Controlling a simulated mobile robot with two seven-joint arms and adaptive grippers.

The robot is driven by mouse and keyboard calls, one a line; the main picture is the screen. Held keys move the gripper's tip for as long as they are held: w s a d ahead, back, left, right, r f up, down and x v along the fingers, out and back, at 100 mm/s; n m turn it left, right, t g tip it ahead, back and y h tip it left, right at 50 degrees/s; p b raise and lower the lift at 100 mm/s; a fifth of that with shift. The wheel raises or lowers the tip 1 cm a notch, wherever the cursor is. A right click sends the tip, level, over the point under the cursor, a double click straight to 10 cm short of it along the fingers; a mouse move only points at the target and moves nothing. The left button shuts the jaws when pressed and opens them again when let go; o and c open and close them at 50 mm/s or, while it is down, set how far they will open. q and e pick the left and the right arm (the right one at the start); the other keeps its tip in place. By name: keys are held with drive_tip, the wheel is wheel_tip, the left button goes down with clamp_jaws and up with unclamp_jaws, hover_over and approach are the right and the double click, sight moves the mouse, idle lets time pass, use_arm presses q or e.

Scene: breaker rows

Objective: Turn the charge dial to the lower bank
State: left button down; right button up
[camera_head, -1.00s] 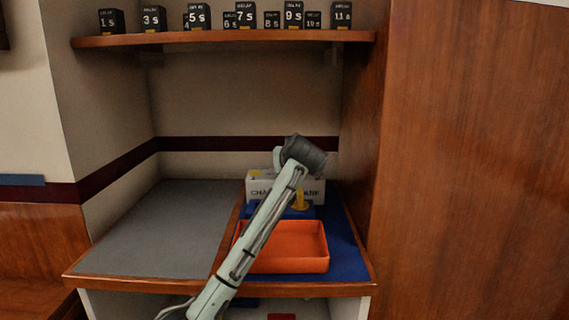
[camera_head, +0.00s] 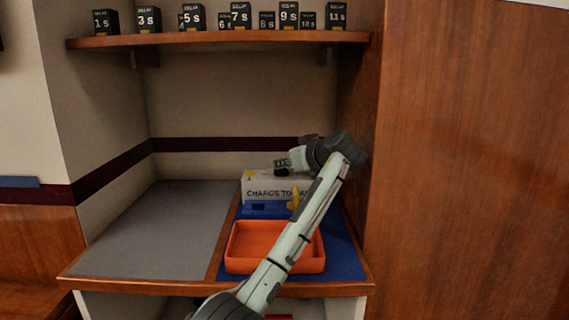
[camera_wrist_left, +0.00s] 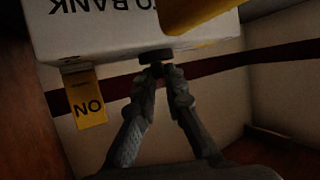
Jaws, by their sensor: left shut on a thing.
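A white box (camera_head: 262,190) lettered "CHARGE TO BAN..." stands at the back of the blue mat. It shows upside down in the left wrist view (camera_wrist_left: 105,32). My left gripper (camera_head: 282,165) is at the box's top edge. In the left wrist view its two fingers (camera_wrist_left: 158,72) meet, shut on a small dark knob (camera_wrist_left: 155,56) at the box's edge. I cannot tell which way the knob points. A yellow piece (camera_head: 295,198) stands at the box's front right. A yellow "ON" label (camera_wrist_left: 86,98) sits beside the box. My right gripper is out of view.
An orange tray (camera_head: 250,268) lies in front of the box. The grey surface (camera_head: 150,230) to the left is clear. A wooden wall (camera_head: 470,160) closes the right side. A shelf (camera_head: 220,38) above holds several black delay blocks.

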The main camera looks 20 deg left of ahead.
use_arm(q)
drive_tip(key=shift+f, duration=0.1)
drive_tip(key=c, duration=1.6)
unclamp_jaws()
drive_tip(key=shift+a, duration=0.1)
wheel_tip(320, 180, up, 10)
